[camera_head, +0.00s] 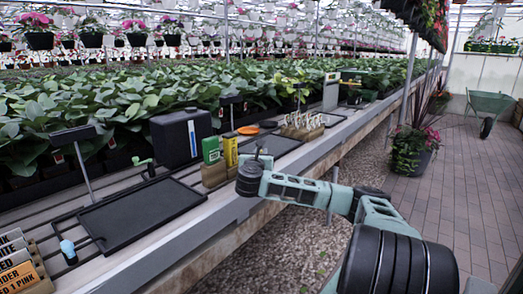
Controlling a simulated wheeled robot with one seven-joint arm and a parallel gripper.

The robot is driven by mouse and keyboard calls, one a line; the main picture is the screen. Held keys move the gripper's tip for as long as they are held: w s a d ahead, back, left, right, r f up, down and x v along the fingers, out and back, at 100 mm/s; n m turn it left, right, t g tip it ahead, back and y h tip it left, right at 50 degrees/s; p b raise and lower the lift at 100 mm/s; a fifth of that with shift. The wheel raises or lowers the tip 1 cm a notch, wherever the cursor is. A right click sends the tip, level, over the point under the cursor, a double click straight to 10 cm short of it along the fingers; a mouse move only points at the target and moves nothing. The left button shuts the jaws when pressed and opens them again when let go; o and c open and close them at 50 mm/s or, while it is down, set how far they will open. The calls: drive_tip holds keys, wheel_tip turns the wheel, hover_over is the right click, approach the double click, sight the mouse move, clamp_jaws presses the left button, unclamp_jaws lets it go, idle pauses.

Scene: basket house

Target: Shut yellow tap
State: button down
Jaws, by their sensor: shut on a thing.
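My gripper (262,157) is at the end of my arm, over the bench's front edge, just right of a green packet (211,151) and a yellow packet (231,150) in a wooden holder. Its jaws are small and face away. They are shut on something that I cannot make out. I see no yellow tap; if it is at the jaws, my wrist hides it. A green tap (147,166) shows at the left side of a black tank (181,139), well left of my gripper.
A black tray (140,215) lies in front of the tank, and another tray (272,145) lies behind my gripper. Label signs (20,265) and a blue-topped item (68,250) are at the near left. A paved aisle (455,190) with a wheelbarrow (490,105) runs along the right.

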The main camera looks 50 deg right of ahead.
drive_tip(key=shift+a+m+g+h, duration=0.25)
drive_tip(key=shift+m+g+h, duration=0.15)
drive_tip(key=shift+m+g, duration=0.3)
drive_tip(key=shift+g, duration=0.4)
drive_tip(key=c, duration=1.3)
unclamp_jaws()
drive_tip(key=shift+c, duration=0.2)
drive_tip(key=shift+a, duration=0.1)
